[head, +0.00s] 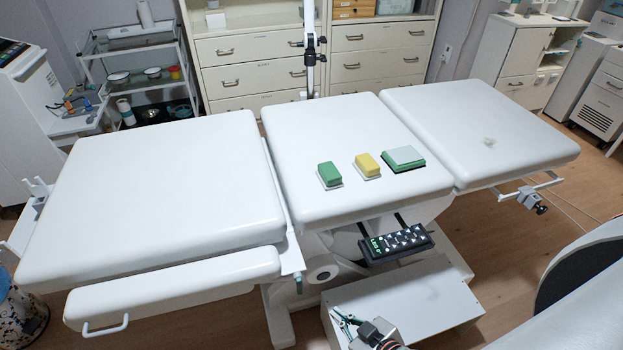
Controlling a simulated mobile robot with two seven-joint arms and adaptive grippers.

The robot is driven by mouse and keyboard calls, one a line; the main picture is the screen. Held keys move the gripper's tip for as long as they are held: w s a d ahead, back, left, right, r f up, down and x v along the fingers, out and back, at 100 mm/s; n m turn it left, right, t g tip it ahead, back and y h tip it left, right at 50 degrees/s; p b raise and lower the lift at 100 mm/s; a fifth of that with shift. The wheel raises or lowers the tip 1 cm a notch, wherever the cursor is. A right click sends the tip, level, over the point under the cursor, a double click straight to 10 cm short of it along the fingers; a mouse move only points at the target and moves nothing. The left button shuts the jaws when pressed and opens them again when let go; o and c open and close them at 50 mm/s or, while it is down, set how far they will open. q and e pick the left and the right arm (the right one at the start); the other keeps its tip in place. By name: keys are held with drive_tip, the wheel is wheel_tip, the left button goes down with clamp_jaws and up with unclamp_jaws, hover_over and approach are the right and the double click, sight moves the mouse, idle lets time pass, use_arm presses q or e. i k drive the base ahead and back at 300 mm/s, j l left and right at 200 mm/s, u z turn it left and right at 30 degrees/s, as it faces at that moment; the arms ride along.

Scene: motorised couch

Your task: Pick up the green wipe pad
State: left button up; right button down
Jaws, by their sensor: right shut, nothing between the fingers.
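A green wipe pad (329,172), a small block on a thin white base, sits on the couch's middle section (320,120) near its front edge. A yellow pad (367,164) on a similar base is just to its right. My right gripper (346,319) is at the bottom of the view, low in front of the couch and well apart from the pads. It is shut and empty. My left gripper is out of view.
A black button panel (396,243) juts from the couch front below the pads. A white box (440,300) is below it. Cabinets (250,65) stand behind.

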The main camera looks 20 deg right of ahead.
sight(328, 174)
drive_tip(key=j+z, duration=0.55)
drive_tip(key=z, duration=0.25)
